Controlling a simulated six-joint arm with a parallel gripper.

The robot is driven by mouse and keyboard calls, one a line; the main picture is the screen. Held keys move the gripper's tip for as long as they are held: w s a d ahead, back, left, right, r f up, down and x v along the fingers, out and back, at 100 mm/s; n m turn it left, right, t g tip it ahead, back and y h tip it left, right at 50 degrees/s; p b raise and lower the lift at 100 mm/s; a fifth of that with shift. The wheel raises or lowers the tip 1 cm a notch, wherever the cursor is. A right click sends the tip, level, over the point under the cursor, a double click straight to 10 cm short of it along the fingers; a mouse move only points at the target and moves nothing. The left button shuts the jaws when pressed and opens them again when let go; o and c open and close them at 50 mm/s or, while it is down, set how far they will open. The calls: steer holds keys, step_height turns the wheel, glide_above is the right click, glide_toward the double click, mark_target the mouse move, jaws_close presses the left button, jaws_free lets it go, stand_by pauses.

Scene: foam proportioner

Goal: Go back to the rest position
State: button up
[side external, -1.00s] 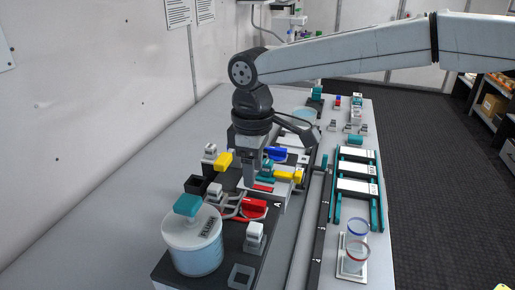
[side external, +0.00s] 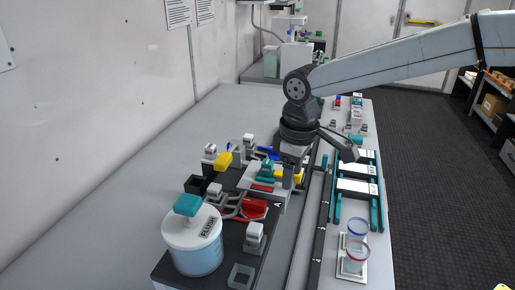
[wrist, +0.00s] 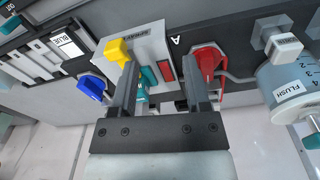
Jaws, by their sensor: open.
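My gripper (side external: 288,182) hangs from my arm over the right side of the proportioner rig, near the white panel with the teal part (side external: 265,171). In the wrist view my gripper (wrist: 160,75) has its two fingers apart, with nothing held between them. Beyond the fingers are a yellow handle (wrist: 117,50), a teal part (wrist: 149,76) and a red handle (wrist: 207,62). A blue handle (wrist: 91,86) is to the left. In the side view the wrist partly hides a yellow handle and the blue handle.
A white FLUSH container (side external: 192,245) stands at the front left of the rig. The grey table (side external: 120,200) is bare on the left.

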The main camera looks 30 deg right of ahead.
steer(key=s+d+f+m+t, duration=0.1)
steer(key=s+d+f+m, duration=0.2)
steer(key=s+d+f, duration=0.2)
steer(key=s+d+f+m+t, duration=0.1)
steer(key=s+d+f+m, duration=0.3)
steer(key=d, duration=0.9)
steer(key=s+f, duration=0.2)
steer(key=s, duration=0.2)
steer(key=shift+s+f, duration=0.25)
steer(key=shift+s, duration=0.15)
